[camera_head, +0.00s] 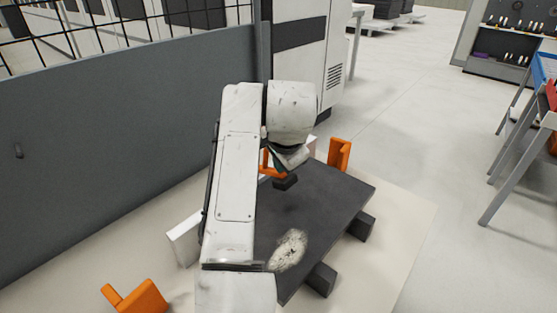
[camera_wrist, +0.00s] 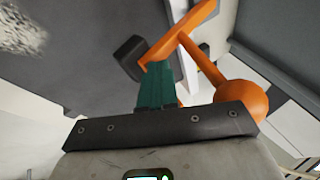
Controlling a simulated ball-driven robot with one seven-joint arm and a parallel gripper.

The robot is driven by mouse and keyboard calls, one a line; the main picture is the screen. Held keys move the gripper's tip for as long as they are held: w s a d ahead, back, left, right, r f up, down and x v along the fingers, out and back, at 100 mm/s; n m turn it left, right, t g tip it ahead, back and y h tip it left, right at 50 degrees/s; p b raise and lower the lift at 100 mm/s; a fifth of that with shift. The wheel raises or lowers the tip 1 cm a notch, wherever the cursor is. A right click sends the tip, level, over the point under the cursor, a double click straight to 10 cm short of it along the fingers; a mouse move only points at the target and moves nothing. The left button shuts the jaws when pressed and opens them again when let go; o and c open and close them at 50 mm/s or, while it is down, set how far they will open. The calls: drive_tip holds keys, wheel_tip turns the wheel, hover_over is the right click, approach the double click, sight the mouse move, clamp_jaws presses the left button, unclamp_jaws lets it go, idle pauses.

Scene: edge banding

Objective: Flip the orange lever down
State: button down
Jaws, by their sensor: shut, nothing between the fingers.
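The orange lever (camera_head: 275,172) stands at the back edge of the dark board, partly hidden behind my arm. In the wrist view its orange arm (camera_wrist: 205,60) runs from the upper middle down to a thick rounded end at the right. A black block (camera_wrist: 130,55) is at the far end of the orange part. My gripper (camera_wrist: 157,70) shows as teal fingers held together, empty. Its tips overlap the orange arm in the picture, close beside the black block. I cannot tell whether they touch. In the head view the fingers are hidden by my arm.
The dark board (camera_head: 330,205) lies on dark blocks (camera_head: 320,279) over a pale surface. Other orange pieces stand at the back right (camera_head: 340,153) and front left (camera_head: 138,299). A grey panel wall (camera_head: 110,150) is at the left. The floor to the right is clear up to a table (camera_head: 505,150).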

sight(289, 183)
drive_tip(key=f, duration=0.1)
drive_tip(key=f+t+y+b, duration=0.1)
drive_tip(key=d+f+b, duration=0.1)
drive_tip(key=shift+s+t, duration=0.3)
drive_tip(key=shift+s, duration=0.1)
drive_tip(key=shift+s+d+f+m+t+y+b, duration=0.1)
drive_tip(key=shift+d+f+m+t+y+b, duration=0.15)
drive_tip(key=shift+f+y+b, duration=0.2)
drive_tip(key=shift+s+d+f+m+t+y+b, duration=0.1)
drive_tip(key=shift+f+m+t+y+b, duration=0.05)
drive_tip(key=shift+f+t+y+b, duration=0.25)
drive_tip(key=shift+f, duration=0.2)
